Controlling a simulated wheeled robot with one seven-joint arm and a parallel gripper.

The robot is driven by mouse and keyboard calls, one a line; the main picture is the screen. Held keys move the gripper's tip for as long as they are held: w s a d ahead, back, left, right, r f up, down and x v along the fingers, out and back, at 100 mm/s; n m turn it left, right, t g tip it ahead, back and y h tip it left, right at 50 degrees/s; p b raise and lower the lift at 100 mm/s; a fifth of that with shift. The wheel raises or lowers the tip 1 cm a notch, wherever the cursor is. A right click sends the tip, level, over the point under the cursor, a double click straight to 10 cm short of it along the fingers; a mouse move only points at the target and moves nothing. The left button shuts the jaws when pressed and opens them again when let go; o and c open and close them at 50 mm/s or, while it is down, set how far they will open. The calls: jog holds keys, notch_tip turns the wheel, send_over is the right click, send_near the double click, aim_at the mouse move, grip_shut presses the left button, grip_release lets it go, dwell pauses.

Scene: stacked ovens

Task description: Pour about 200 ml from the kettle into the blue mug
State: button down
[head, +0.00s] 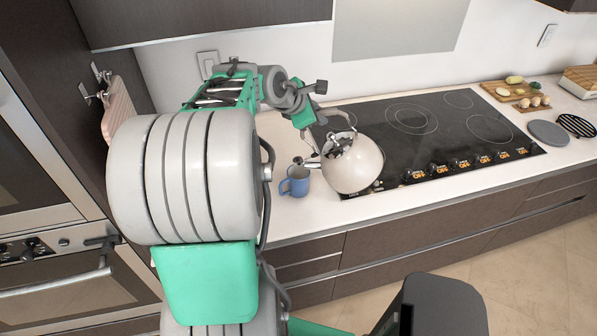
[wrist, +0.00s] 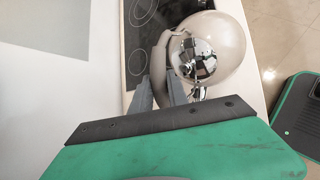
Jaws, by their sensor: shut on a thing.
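The kettle (head: 355,168) is a round, cream-coloured pot with a shiny lid and a loop handle. It is at the front left of the cooktop, and its spout points left toward the mug. It looks tilted, but I cannot tell how far. The blue mug (head: 295,186) stands upright on the counter, left of the kettle, close below the spout tip. My gripper (head: 318,128) is shut on the kettle's handle. In the wrist view the fingers (wrist: 161,92) are at the handle beside the kettle (wrist: 222,52). The mug's inside and any liquid stream cannot be made out.
The black cooktop (head: 440,118) lies behind and right of the kettle, with knobs along its front. Boards with food (head: 515,92) and a grey round plate (head: 548,133) are at the far right. The white counter (head: 318,215) in front of the mug is clear.

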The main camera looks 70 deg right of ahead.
jog(key=shift+d+r, duration=0.1)
jog(key=shift+r, duration=0.15)
jog(key=shift+w+r, duration=0.15)
jog(key=shift+w, duration=0.05)
dwell(0.3)
jog(key=shift+w, duration=0.1)
dwell(0.4)
jog(key=shift+w+r+g, duration=0.15)
jog(key=shift+g, duration=0.25)
dwell(1.0)
jog(key=shift+w, duration=0.3)
jog(key=shift+w+h, duration=0.1)
jog(key=shift+h, duration=0.2)
dwell(0.9)
